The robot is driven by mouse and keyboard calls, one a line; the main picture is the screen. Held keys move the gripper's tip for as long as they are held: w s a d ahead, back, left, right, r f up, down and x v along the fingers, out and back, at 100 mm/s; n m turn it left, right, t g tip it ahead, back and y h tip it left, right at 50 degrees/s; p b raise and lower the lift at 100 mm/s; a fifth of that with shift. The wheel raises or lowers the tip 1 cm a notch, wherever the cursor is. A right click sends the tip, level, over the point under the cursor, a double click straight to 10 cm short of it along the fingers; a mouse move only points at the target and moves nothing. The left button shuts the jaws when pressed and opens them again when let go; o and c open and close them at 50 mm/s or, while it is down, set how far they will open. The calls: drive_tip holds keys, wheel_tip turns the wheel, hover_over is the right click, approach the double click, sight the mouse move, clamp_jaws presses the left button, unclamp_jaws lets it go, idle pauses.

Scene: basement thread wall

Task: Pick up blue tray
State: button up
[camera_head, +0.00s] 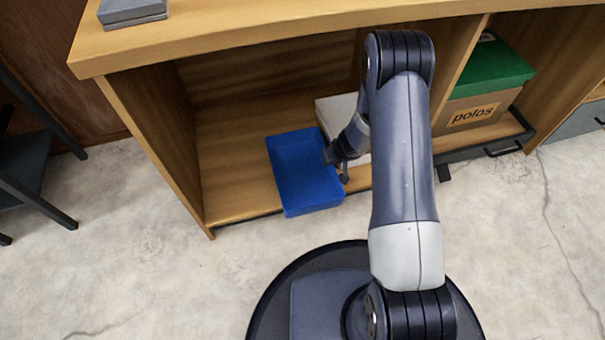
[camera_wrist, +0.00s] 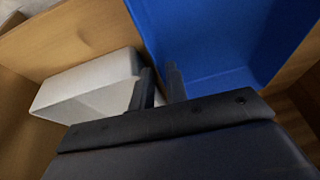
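The blue tray (camera_head: 300,172) lies on the lower shelf of the wooden unit, its front end near the shelf's front edge. In the wrist view, the tray (camera_wrist: 225,40) fills the upper right. My gripper (camera_head: 337,167) is at the tray's right side. In the wrist view, the fingers (camera_wrist: 160,85) stand apart, one in front of the blue and the other on the side towards a white box. A gap shows between them. I cannot tell whether either finger touches the tray's rim.
The white box (camera_head: 339,112) stands right beside the tray, also in the wrist view (camera_wrist: 85,85). A cardboard box with a green lid (camera_head: 494,68) marked "polos" is farther right. The wooden top (camera_head: 250,30) overhangs the shelf. A dark stand (camera_head: 25,165) is at left.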

sight(330, 167)
drive_tip(key=shift+w+x, duration=0.15)
drive_tip(key=shift+x, duration=1.2)
drive_tip(key=shift+w+x, duration=0.15)
drive_tip(key=shift+x, duration=1.15)
drive_tip(key=shift+r, duration=0.1)
drive_tip(key=shift+c, duration=0.5)
clamp_jaws()
